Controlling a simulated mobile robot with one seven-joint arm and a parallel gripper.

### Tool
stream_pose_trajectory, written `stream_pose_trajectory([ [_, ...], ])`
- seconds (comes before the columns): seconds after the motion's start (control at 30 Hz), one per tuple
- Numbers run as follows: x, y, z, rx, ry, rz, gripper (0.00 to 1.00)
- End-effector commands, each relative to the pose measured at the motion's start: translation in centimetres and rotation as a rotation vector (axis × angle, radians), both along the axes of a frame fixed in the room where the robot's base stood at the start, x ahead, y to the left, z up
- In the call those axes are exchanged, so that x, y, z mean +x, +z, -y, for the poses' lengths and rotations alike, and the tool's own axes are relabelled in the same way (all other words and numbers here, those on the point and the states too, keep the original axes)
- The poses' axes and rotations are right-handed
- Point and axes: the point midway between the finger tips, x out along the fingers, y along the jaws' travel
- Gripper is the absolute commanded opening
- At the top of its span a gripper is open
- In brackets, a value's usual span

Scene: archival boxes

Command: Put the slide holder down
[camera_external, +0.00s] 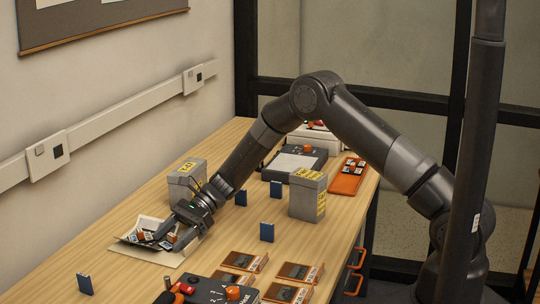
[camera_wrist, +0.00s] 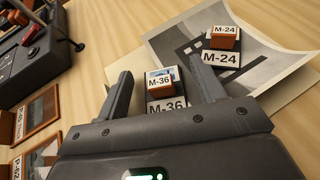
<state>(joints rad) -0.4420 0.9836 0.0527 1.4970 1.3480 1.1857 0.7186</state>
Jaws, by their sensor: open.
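The slide holder (camera_wrist: 162,82), with an orange-brown block and a white M-36 label, stands upright in the wrist view, its dark base with a second M-36 label below. My gripper (camera_wrist: 162,75) is open, with one finger on each side of it and visible gaps between. A similar M-24 holder (camera_wrist: 223,42) stands on a grey print (camera_wrist: 185,40) to the right. In the external view my gripper (camera_external: 172,228) is low over the prints and paper (camera_external: 150,253) at the table's left edge. There the fingers partly hide the small holders.
Two grey boxes with yellow labels, one left (camera_external: 183,190) and one right (camera_external: 307,200), stand on the wooden table. Several small blue upright pieces (camera_external: 267,232) are scattered about. A control device (camera_external: 210,290) and framed cards (camera_external: 244,261) lie at the front. An orange tray (camera_external: 345,181) is farther back.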

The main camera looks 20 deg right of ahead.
Motion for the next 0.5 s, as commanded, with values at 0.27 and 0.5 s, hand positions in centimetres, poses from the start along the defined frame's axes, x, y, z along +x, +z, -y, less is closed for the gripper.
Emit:
stream_pose_trajectory([
  [0.27,1.2,1.5,2.7,0.002,-0.005,0.001,0.62],
  [0.5,3.1,3.5,7.1,0.001,-0.004,0.003,0.62],
])
